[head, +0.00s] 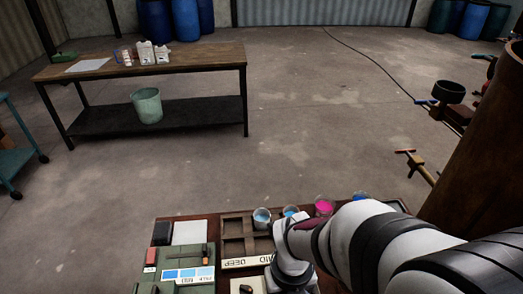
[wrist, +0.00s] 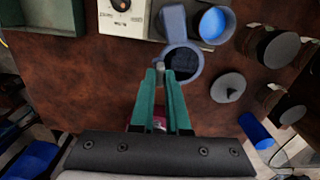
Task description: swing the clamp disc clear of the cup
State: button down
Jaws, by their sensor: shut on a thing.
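In the wrist view my gripper (wrist: 160,73) has its two green fingers close together, shut on a small grey stub at the near left edge of a blue-grey ring-shaped piece. This piece, which looks like the clamp disc (wrist: 198,70), has a dark round middle. A blue-grey arm (wrist: 173,20) lies just beyond it. A cup with bright blue inside (wrist: 213,26) stands to the upper right of the disc; in this view the disc is not over the cup's mouth. My arm hides the gripper and disc in the head view.
A grey knobbed lid (wrist: 228,87) lies right of the disc. Several dark round pots (wrist: 281,49) line the right side. A white dial box (wrist: 124,18) stands at upper left. In the head view, cups including a pink one (head: 323,206) stand along the bench's far edge.

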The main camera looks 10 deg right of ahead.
jog(key=c, duration=0.9)
grip_release()
notch_tip(320, 180, up, 16)
jog(key=shift+f, duration=0.1)
jog(key=shift+c, duration=0.3)
